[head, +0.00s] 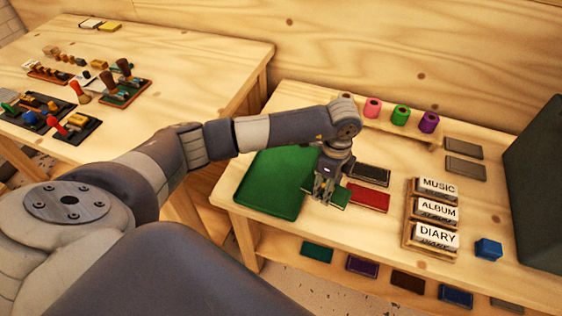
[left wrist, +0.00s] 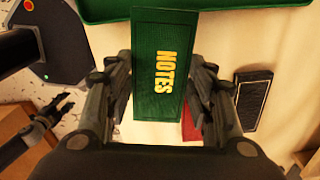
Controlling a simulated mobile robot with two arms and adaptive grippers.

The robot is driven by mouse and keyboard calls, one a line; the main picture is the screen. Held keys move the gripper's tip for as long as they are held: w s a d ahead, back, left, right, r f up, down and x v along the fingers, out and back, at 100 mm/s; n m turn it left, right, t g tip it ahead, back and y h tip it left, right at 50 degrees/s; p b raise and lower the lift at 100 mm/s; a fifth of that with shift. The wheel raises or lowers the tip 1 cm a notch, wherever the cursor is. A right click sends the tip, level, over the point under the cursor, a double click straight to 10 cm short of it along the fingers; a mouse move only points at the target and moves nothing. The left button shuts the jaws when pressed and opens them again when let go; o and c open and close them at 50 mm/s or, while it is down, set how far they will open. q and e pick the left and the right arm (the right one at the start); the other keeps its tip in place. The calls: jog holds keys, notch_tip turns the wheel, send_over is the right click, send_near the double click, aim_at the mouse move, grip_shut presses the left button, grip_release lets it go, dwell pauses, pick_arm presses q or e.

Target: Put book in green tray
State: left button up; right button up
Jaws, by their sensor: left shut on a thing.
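A green book labelled NOTES (left wrist: 160,85) is held between the fingers of my left gripper (head: 325,192). In the head view the book (head: 340,198) is partly hidden by the gripper. The left gripper also shows in the left wrist view (left wrist: 160,100), with one finger on each side of the book. The green tray (head: 268,182) lies flat and looks empty, just left of the gripper. Its edge shows at the top of the left wrist view (left wrist: 225,8), beyond the book's far end.
A red book (head: 368,198) and a dark book (head: 370,174) lie right of the gripper. Labelled holders (head: 437,212) and a blue block (head: 488,249) stand farther right. Colored rolls (head: 401,115) stand behind. More books lie on a lower shelf (head: 340,272).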

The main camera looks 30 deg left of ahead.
pick_arm(q)
jog(key=shift+w+n, duration=0.25)
jog(key=shift+n, duration=0.65)
jog(key=shift+a, duration=0.3)
jog(key=b, duration=0.4)
send_over(281, 173)
jog(key=shift+f, duration=0.75)
notch_tip(281, 173, down, 4)
jog(key=b, duration=0.3)
jog(key=shift+r, duration=0.2)
jog(key=shift+r, duration=0.1)
jog(key=o, duration=1.2)
jog(key=shift+f, duration=0.2)
